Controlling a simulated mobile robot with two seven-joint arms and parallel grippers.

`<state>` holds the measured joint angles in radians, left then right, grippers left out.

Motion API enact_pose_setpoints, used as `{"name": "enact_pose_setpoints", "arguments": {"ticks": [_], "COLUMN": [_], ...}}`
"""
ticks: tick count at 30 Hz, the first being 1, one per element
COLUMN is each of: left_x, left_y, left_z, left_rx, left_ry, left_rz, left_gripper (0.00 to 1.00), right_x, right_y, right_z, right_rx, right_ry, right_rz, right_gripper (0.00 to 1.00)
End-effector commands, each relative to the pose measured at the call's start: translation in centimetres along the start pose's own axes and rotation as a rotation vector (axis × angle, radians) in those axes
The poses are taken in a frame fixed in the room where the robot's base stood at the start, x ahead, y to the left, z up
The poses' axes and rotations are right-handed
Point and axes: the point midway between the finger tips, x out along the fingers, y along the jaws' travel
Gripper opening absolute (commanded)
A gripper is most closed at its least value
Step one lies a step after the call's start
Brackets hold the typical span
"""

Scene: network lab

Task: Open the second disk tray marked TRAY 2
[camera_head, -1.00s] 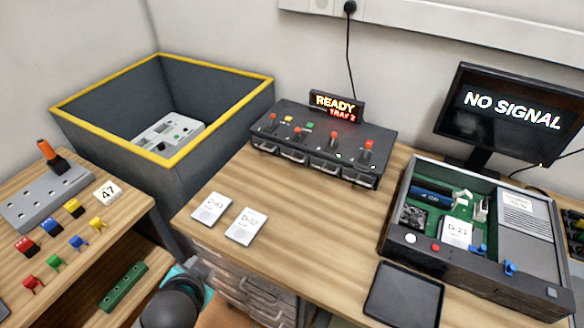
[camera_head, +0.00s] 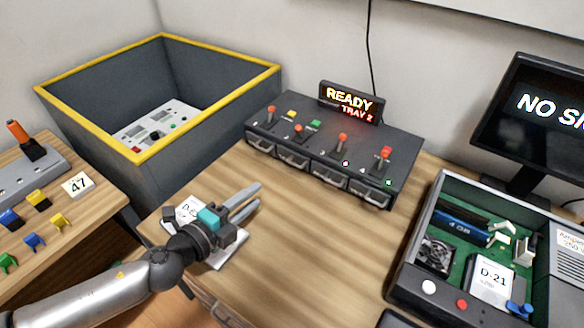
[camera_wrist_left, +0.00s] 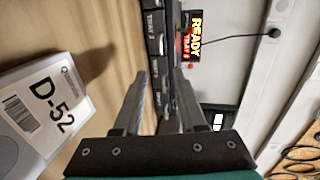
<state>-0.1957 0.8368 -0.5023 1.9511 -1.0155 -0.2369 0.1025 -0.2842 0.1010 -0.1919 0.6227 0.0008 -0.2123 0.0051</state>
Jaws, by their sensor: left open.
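The black disk unit (camera_head: 370,137) stands at the back of the wooden table. Its front has a row of trays with pale handles, which look shut; the second from the left (camera_head: 292,157) is probably TRAY 2, though its number is not readable in the head view. Red-topped levers stand on the unit's top. A lit sign (camera_head: 348,101) reads READY TRAY 2. My left gripper (camera_head: 256,196) is open and empty, in front of the unit and apart from it. In the left wrist view its fingers (camera_wrist_left: 160,76) point toward the unit's front. My right gripper is not in view.
A yellow-rimmed grey bin (camera_head: 205,125) stands left of the unit. An open computer case (camera_head: 400,268) is at right. The table's middle is clear.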

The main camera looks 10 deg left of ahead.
Motion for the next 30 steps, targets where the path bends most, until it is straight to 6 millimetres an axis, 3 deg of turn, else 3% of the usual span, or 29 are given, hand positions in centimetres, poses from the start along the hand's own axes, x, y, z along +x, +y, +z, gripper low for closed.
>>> {"name": "enact_pose_setpoints", "arguments": {"ticks": [14, 30], "left_x": [5.6, 13.0], "left_y": [-0.2, -0.1], "left_z": [0.1, 0.1], "left_rx": [0.0, -0.001], "left_ry": [-0.003, -0.003], "left_rz": [-0.004, -0.002], "left_gripper": [0.4, 0.4], "right_x": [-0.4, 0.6], "right_y": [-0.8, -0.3], "right_z": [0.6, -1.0], "right_rx": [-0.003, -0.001], "right_ry": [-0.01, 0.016], "right_rz": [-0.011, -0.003], "right_gripper": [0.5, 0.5]}}
